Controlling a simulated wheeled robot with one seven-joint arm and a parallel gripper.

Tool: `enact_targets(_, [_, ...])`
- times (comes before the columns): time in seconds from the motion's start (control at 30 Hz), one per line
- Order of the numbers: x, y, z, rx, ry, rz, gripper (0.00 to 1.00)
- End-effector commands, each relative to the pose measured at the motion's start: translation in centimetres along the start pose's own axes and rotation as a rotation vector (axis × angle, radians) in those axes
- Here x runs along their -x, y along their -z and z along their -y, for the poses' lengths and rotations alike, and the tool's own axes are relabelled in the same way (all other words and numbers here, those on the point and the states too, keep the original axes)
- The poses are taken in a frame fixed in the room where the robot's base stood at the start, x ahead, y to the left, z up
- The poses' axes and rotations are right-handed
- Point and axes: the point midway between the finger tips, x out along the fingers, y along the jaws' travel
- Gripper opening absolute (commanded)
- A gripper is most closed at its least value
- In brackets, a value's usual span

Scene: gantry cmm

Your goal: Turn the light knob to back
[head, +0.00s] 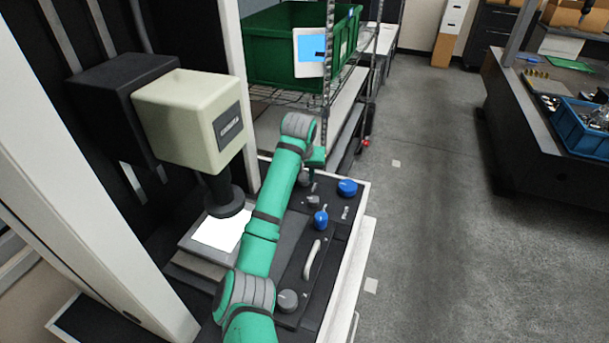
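A dark control panel (330,245) on the machine's front ledge carries several knobs. One blue knob (347,187) sits at its far right and another blue knob (320,219) sits nearer. A small grey knob (313,201) lies between them to the left, and another grey knob (304,180) sits at the far end beside my arm. A larger grey knob (288,300) is at the near end. The labels are too small to read, so I cannot tell which is the light knob. My gripper (314,172) points down over the far end of the panel; its fingers are too small to make out.
A curved handle (312,259) stands up from the panel between the near grey knob and the blue knobs. The cream machine head (193,117) hangs over a bright plate (219,234) left of my arm. A wire rack with a green bin (280,50) stands behind.

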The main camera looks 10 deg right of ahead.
Motion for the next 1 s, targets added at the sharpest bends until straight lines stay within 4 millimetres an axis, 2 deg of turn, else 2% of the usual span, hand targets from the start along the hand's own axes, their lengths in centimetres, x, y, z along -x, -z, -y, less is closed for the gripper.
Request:
enact_targets(0.67, [-0.24, -0.30, -0.46, -0.058, -0.026, 0.010, 0.07])
enact_targets(0.7, [-0.25, -0.30, -0.45, -0.058, -0.026, 0.010, 0.39])
enact_targets(0.73, [-0.24, -0.29, -0.44, -0.058, -0.026, 0.010, 0.46])
enact_targets(1.0, [-0.15, -0.16, -0.27, -0.056, -0.024, 0.006, 0.48])
